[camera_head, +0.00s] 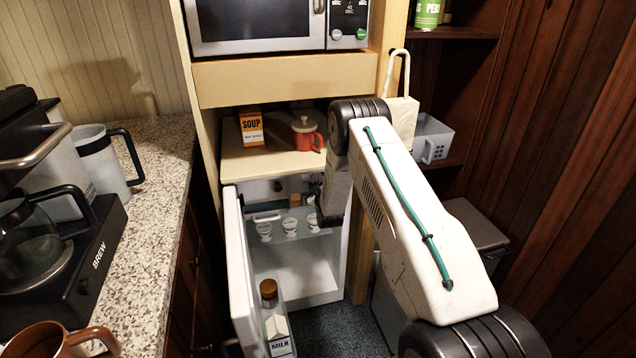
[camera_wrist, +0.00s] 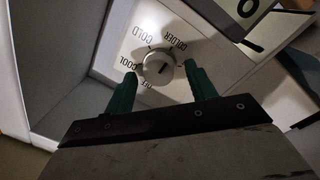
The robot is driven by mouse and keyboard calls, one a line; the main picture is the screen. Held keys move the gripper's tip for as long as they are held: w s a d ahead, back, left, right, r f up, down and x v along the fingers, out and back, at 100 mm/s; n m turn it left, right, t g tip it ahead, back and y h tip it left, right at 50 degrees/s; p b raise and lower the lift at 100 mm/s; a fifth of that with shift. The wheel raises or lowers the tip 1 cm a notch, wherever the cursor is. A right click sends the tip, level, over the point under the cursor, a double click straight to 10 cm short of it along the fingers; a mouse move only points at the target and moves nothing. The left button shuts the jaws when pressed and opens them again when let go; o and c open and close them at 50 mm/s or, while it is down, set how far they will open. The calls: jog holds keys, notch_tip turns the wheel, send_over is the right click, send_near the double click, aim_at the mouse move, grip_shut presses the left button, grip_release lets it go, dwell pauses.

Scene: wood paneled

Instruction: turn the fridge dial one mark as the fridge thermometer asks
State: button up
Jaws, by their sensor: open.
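In the wrist view a round grey dial (camera_wrist: 158,68) sits on a white plate lettered OFF, COOL, COLD and COLDER. A dark line shows on its face, but I cannot tell for certain which mark it points to. My gripper (camera_wrist: 160,74) is open, with one teal finger on each side of the dial. I cannot tell whether the fingers touch it. In the head view the small fridge (camera_head: 308,277) stands open, and my arm hides the dial and most of my gripper. I cannot make out a thermometer reading.
Several small white-lidded jars (camera_head: 264,230) stand on the fridge shelf. The counter (camera_head: 165,180) is at left.

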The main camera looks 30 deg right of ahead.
jog(key=c, duration=1)
jog(key=shift+m, duration=0.4)
jog(key=m, duration=0.5)
jog(key=shift+r, duration=0.15)
jog(key=m, duration=0.5)
jog(key=shift+d+m+g+y, duration=0.15)
jog(key=shift+m+g+y, duration=0.15)
jog(key=shift+y, duration=0.1)
jog(key=o, duration=1)
